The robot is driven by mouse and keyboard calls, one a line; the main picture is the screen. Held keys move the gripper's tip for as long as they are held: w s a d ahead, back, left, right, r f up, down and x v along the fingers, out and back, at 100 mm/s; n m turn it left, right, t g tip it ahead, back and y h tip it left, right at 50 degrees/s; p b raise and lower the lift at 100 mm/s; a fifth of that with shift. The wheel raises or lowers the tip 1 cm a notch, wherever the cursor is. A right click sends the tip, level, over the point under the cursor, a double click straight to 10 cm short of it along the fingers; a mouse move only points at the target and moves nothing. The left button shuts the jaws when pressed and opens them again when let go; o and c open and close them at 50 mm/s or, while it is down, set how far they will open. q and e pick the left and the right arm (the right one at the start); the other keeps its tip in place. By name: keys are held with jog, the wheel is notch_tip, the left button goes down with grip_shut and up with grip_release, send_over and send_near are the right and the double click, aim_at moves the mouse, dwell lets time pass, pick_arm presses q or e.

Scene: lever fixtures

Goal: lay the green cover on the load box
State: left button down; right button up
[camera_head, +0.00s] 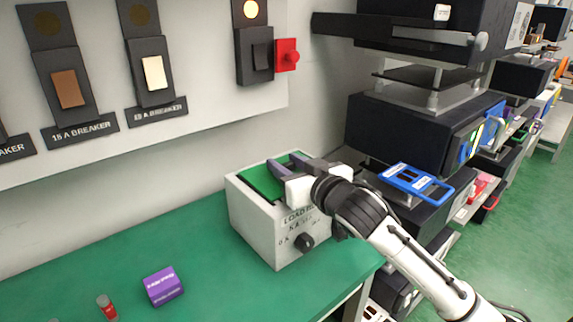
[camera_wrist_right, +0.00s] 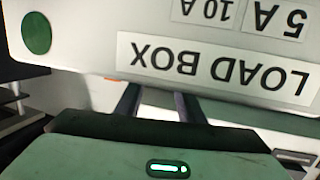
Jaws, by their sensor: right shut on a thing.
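The load box (camera_head: 250,220) is a pale grey box with a dark knob on its front, standing on the green bench. The green cover (camera_head: 262,183) lies level over the top of the box, inside the pale rim; I cannot tell whether a small gap is left beneath it. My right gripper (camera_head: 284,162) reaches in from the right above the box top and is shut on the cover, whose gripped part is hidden. In the right wrist view the load box (camera_wrist_right: 90,35) shows its upside-down label beyond the fingers (camera_wrist_right: 156,103). My left gripper is out of view.
A purple block (camera_head: 163,287) and a red-and-grey cylinder (camera_head: 107,307) lie on the bench (camera_head: 215,285) to the left. Breaker switches (camera_head: 70,88) and a red part (camera_head: 287,54) are on the wall panel. Dark equipment (camera_head: 405,135) and a blue frame (camera_head: 415,181) stand on the right.

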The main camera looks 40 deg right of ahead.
jog(key=shift+f, duration=0.1)
jog(key=o, duration=1.1)
jog(key=shift+r, duration=0.2)
jog(key=v, duration=0.8)
jog(key=shift+s+f+b, duration=0.15)
jog(key=shift+s+b, duration=0.2)
jog(key=shift+s, duration=0.1)
jog(key=p+v, duration=0.3)
jog(key=p, duration=0.2)
